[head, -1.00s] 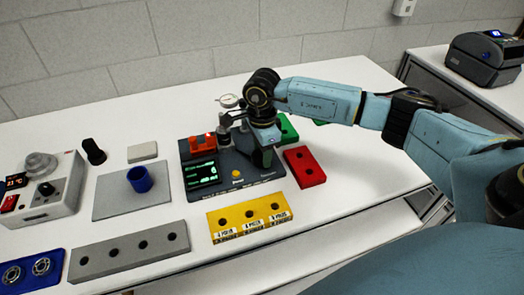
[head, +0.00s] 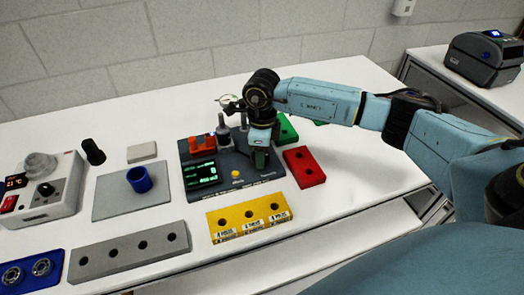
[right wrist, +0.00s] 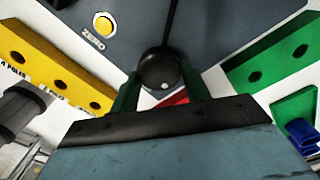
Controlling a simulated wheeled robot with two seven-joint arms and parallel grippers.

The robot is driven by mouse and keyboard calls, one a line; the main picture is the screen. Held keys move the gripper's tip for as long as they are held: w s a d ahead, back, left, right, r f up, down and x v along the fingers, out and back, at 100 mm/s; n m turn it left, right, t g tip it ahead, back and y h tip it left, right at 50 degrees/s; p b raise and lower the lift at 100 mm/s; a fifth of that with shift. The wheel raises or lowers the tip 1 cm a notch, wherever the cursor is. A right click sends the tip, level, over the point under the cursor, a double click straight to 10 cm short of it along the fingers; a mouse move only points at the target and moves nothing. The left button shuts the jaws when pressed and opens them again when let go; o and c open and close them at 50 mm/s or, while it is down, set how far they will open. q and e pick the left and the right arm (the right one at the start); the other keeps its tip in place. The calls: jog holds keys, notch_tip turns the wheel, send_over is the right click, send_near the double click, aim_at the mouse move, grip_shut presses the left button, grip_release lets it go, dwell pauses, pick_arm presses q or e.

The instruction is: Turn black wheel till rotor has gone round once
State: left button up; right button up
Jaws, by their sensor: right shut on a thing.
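The grey encoder test unit (head: 232,187) stands on the white bench with a green-lit display (head: 202,172), an orange-red block and a yellow button (head: 236,174). My right gripper (head: 260,160) is low over the unit's right part. In the right wrist view its green fingers (right wrist: 161,90) are shut on a round black part (right wrist: 160,68), which I take to be the black wheel; a thin dark rod runs up from it. In the head view the gripper hides the wheel. A silver upright fitting (head: 222,130) stands left of my wrist; the rotor cannot be made out clearly. My left gripper is not in view.
A yellow block (head: 249,217) lies in front of the unit, a red block (head: 304,167) to its right, a green block (head: 286,128) behind. A blue cup (head: 139,180) stands on a grey plate at the left.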

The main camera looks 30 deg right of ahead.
dwell(0.3)
jog(key=o, duration=1)
jog(key=shift+r, duration=0.1)
notch_tip(320, 180, up, 13)
jog(key=shift+r, duration=0.15)
